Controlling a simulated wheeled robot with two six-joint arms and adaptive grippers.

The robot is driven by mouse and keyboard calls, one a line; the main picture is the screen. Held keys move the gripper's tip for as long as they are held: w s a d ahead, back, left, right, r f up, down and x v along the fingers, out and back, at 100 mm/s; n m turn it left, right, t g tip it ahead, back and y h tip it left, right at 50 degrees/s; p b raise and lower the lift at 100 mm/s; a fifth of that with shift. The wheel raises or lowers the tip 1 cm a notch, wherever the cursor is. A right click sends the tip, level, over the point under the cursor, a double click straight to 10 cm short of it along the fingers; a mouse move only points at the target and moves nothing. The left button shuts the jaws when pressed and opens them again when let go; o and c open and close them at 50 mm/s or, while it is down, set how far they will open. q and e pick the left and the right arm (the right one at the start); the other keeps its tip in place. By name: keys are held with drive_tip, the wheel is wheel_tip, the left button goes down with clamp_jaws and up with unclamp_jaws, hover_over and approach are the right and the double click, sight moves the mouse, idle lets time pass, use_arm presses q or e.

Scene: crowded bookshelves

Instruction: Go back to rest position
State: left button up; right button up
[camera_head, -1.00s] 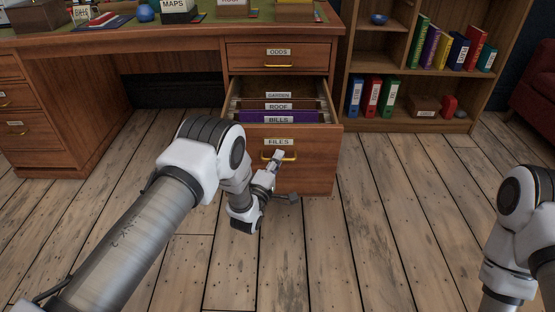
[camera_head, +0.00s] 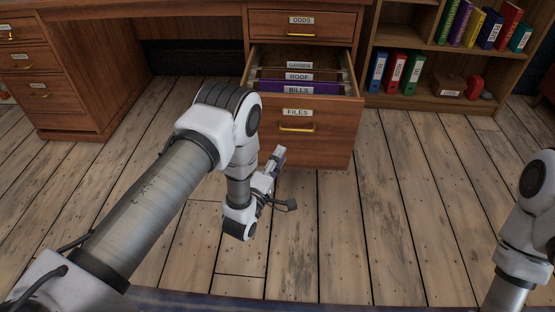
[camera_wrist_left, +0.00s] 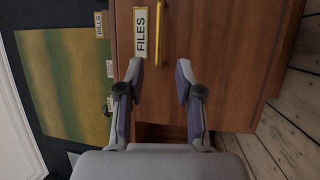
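My left gripper (camera_head: 277,157) is in front of the open FILES drawer (camera_head: 330,142), low and to the left of its brass handle (camera_head: 297,128) in the head view. In the left wrist view the two fingers (camera_wrist_left: 159,75) are spread with nothing between them. The FILES label (camera_wrist_left: 141,33) and handle (camera_wrist_left: 159,34) lie beyond the fingertips, and the gripper looks clear of the handle. Folders labelled GARDEN, ROOF and BILLS (camera_head: 299,89) stand in the drawer. My right arm (camera_head: 528,225) shows at the right edge; its gripper is out of view.
The closed ODDS drawer (camera_head: 302,26) is above the open one. A bookshelf (camera_head: 425,102) with coloured binders (camera_head: 395,72) stands to the right. The wooden floor (camera_head: 410,220) in front is clear, and a dark rug edge (camera_head: 330,308) shows at the bottom.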

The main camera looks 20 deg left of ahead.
use_arm(q)
drive_tip(key=shift+s+f, duration=0.1)
drive_tip(key=shift+s, duration=0.3)
drive_tip(key=s+a+f+m+g+y, duration=0.1)
drive_tip(key=s+a+f+m+g, duration=0.1)
drive_tip(key=s+f+g, duration=0.4)
drive_tip(key=s+a+f+m+g+y, duration=0.1)
drive_tip(key=s+a+f+m+g, duration=0.2)
drive_tip(key=s+f, duration=0.5)
drive_tip(key=s+f+m+g, duration=0.3)
drive_tip(key=s+m+g, duration=0.75)
drive_tip(key=s, duration=1.05)
wheel_tip(320, 180, up, 37)
drive_tip(key=p, duration=3.7)
drive_tip(key=shift+d, duration=0.45)
